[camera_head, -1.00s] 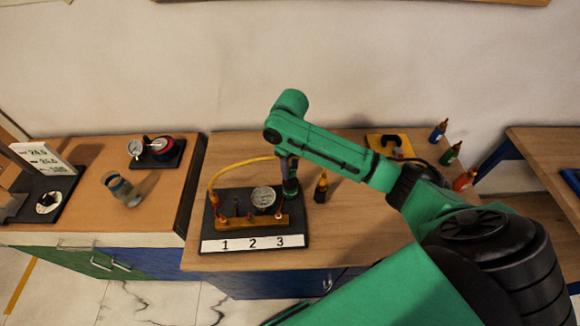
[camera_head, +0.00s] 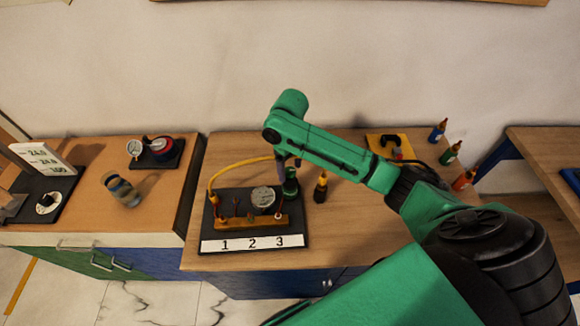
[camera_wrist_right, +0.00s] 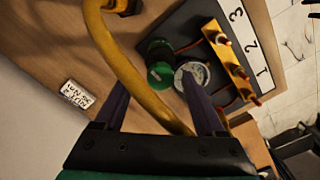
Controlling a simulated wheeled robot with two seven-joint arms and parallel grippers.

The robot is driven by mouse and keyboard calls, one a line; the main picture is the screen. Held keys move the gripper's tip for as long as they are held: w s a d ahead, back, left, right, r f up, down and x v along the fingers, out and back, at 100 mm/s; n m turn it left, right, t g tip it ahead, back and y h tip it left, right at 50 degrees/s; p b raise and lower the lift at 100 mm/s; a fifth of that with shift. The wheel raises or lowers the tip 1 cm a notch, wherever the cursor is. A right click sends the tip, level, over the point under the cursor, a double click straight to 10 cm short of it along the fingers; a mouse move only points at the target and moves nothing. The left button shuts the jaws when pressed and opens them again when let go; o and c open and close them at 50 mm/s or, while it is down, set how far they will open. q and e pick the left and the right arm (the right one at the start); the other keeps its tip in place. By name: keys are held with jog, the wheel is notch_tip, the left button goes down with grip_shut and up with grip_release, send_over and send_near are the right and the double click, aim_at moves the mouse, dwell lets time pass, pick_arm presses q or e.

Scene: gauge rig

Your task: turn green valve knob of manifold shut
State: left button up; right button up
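The manifold (camera_head: 217,211) is a dark board with a round gauge (camera_head: 263,197), a brass bar and a white strip reading 1 2 3. Its green valve knob (camera_head: 291,187) sits at the board's right rear corner. My right gripper (camera_head: 288,174) points down over the knob. In the right wrist view, the green knob (camera_wrist_right: 160,74) shows between the two spread purple fingers (camera_wrist_right: 156,84), with gaps beside it. The gauge (camera_wrist_right: 197,73) is partly behind one finger. I cannot tell the fingers' exact height above the knob. My left gripper is not in view.
A yellow hose (camera_head: 226,168) arcs behind the manifold and crosses the gripper's wrist view (camera_wrist_right: 128,70). A dark bottle with orange top (camera_head: 321,187) stands close right of the knob. Several bottles stand at the table's right. A left counter holds a jar (camera_head: 122,190) and another gauge.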

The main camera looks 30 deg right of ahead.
aim_at(290, 170)
notch_tip(290, 170, up, 5)
jog(key=shift+w+f+b, duration=0.1)
jog(key=shift+b, duration=0.55)
notch_tip(290, 170, up, 10)
jog(key=p, duration=0.1)
jog(key=shift+f, duration=0.15)
